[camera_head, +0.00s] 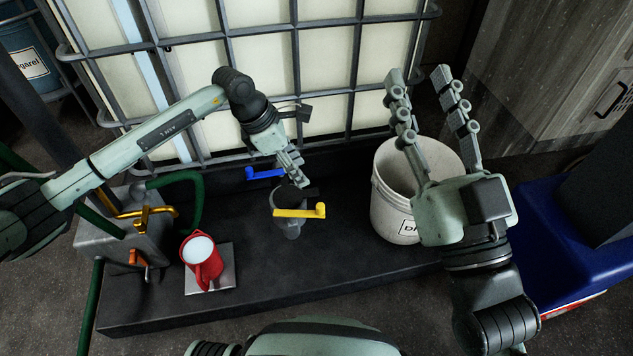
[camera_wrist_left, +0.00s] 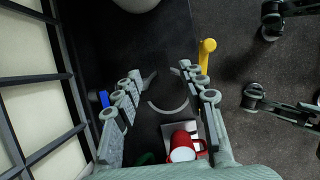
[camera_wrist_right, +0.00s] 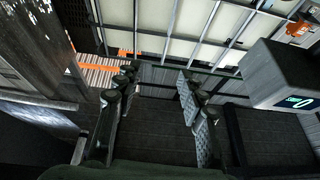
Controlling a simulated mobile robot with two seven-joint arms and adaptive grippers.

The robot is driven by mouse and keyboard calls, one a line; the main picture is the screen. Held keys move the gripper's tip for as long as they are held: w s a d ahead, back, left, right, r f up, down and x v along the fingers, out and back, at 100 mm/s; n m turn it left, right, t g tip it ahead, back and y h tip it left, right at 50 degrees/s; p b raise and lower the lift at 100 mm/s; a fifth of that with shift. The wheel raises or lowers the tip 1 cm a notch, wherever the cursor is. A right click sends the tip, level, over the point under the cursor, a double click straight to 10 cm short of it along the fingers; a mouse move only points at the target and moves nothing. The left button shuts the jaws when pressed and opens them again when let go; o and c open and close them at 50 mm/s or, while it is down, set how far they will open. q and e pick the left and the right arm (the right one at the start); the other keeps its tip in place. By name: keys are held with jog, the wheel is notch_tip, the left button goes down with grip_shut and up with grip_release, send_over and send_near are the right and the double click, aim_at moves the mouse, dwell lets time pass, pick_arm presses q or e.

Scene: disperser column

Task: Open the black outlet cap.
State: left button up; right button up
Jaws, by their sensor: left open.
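The outlet with its yellow lever (camera_head: 299,211) stands low in front of the caged tank, and a blue lever (camera_head: 264,173) shows behind it. The black outlet cap (camera_head: 296,194) is a dark shape just below my left gripper (camera_head: 297,178), hard to tell from the black base. In the left wrist view, my left gripper (camera_wrist_left: 160,74) is open, its fingers spread on both sides of a dark area with a grey curved rim; I cannot tell whether they touch the cap. My right gripper (camera_head: 418,76) is open, raised above the white bucket and empty.
A white bucket (camera_head: 387,222) stands on the black base, right of the outlet. A red jug (camera_head: 203,262) with white contents stands on a pale plate (camera_head: 225,266) at left. A grey box with orange and yellow valves (camera_head: 122,236) is further left. The base's front middle is clear.

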aim_at(315, 191)
pick_arm(q)
jog(key=shift+f, duration=0.45)
jog(key=b+x, duration=0.1)
jog(key=x, duration=0.5)
jog(key=shift+d+f, duration=0.25)
jog(key=shift+f, duration=0.05)
pick_arm(e)
jog(key=shift+s+d+r+t, duration=0.3)
jog(key=shift+r+t, duration=0.2)
jog(key=shift+r, duration=0.1)
jog(key=shift+s+d+r+t, duration=0.15)
jog(key=shift+s+r+t, duration=0.1)
jog(key=shift+r+t, duration=0.3)
pick_arm(q)
jog(key=shift+c, duration=0.4)
grip_shut()
